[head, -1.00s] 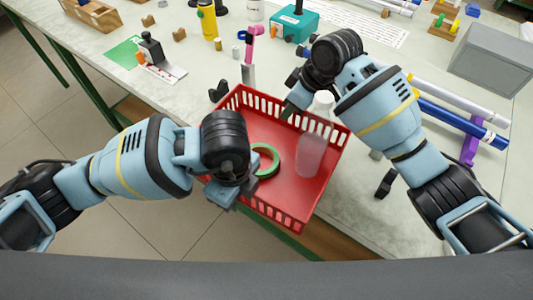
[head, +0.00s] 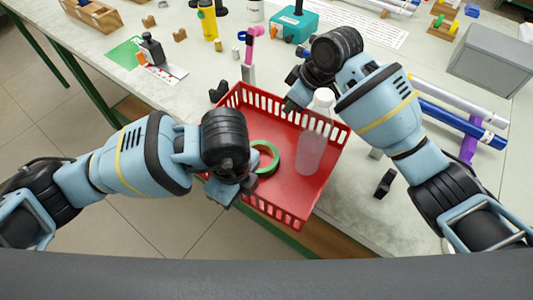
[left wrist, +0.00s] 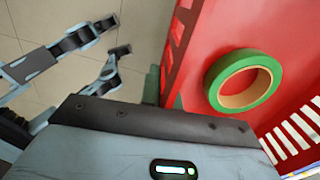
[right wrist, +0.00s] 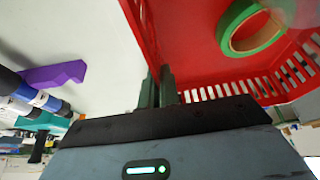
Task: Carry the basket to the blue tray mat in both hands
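The red basket (head: 262,200) is in the middle of the head view, partly over the table's front edge. It holds a green tape roll (head: 266,158) and a clear bottle with a white cap (head: 311,150). My left gripper (left wrist: 158,86) is shut on the basket's wall at its left side; in the head view the wrist hides its fingertips. My right gripper (right wrist: 158,88) is shut on the opposite wall, and its fingers show at the basket's far right rim in the head view (head: 291,104). I cannot see a blue tray mat.
The pale table (head: 345,195) carries a blue rod (head: 455,122) in a purple holder (head: 469,148), a grey box (head: 492,60) and a teal box (head: 292,24). A black clip-like part (head: 385,184) lies right of the basket. Floor is open at the left front.

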